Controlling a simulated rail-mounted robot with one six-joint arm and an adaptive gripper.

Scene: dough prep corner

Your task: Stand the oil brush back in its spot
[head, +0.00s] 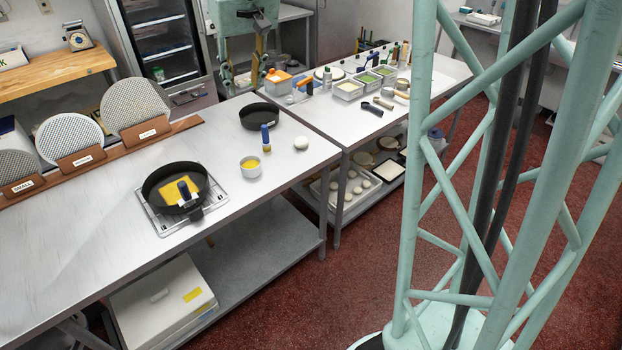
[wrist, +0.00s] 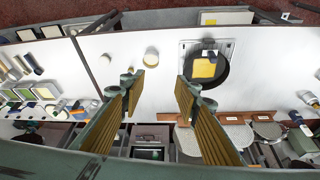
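A black pan (head: 151,183) on a wire-like rack holds a yellow square with a dark blue piece. A second black pan (head: 259,116) and a dough ball (head: 301,143) are near the brush. Racked screens (head: 136,107) line the back left. The front left table is clear.

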